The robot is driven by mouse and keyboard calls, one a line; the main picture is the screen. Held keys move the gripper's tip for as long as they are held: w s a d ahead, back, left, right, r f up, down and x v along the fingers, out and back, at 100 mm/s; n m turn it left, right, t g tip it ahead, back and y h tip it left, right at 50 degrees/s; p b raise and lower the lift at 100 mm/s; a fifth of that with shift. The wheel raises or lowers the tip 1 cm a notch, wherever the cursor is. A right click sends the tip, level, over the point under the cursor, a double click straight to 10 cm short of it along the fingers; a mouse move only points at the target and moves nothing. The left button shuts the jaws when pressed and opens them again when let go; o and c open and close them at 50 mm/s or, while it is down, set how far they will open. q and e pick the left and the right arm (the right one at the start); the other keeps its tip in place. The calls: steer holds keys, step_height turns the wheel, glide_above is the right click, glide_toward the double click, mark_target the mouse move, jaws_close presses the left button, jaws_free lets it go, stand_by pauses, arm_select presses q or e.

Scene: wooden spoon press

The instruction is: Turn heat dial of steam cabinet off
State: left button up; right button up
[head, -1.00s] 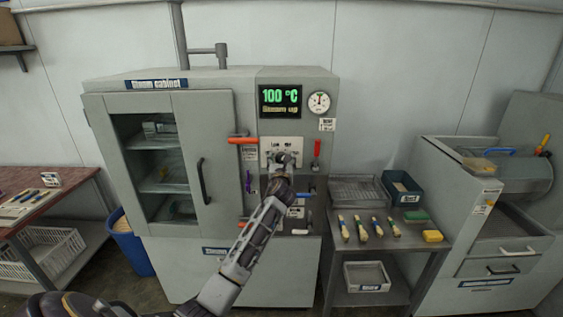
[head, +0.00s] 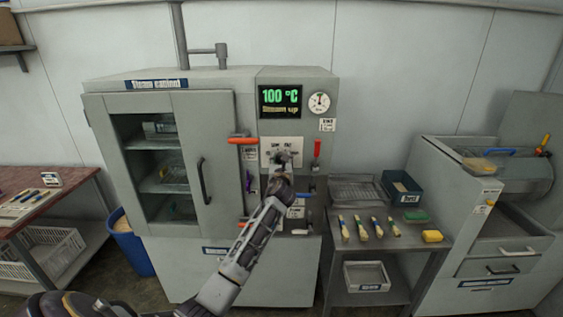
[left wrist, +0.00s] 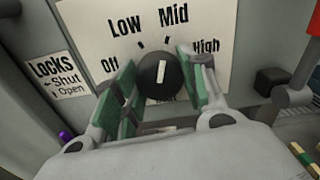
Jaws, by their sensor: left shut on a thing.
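The steam cabinet (head: 217,255) stands ahead with its glass door closed. Its heat dial (left wrist: 160,78) is a round black knob with a white mark on a pale plate (left wrist: 85,22) lettered Off, Low, Mid and High. The white mark points up, roughly toward Mid. My left gripper (left wrist: 158,85) is shut on the dial, with one green-padded finger on each side. In the head view my left gripper (head: 283,160) covers the dial. The display (head: 280,100) reads 100 °C with "Steam up" below. My right gripper is not in view.
A red-orange handle (head: 242,141) sits left of the dial and a red lever (head: 317,149) right of it. A round gauge (head: 319,103) is above. A metal side table (head: 400,243) with brushes and trays stands at right, a blue bin (head: 133,250) at left.

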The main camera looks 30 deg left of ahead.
arm_select(q)
steer(key=n, duration=0.3)
steer(key=shift+n, duration=0.4)
steer(key=n, duration=0.4)
steer(key=shift+d, duration=0.1)
steer(key=n+b, duration=0.2)
steer(key=n, duration=0.3)
steer(key=shift+n, duration=0.3)
steer(key=n+b, duration=0.2)
steer(key=n, duration=0.3)
steer(key=shift+r+n, duration=0.1)
steer(key=shift+n, duration=0.2)
steer(key=o, duration=1)
steer(key=shift+o, duration=0.2)
steer(key=shift+s+d, duration=0.1)
steer(key=shift+s, duration=0.05)
steer(key=v, duration=1.1)
steer(key=shift+s+d, duration=0.25)
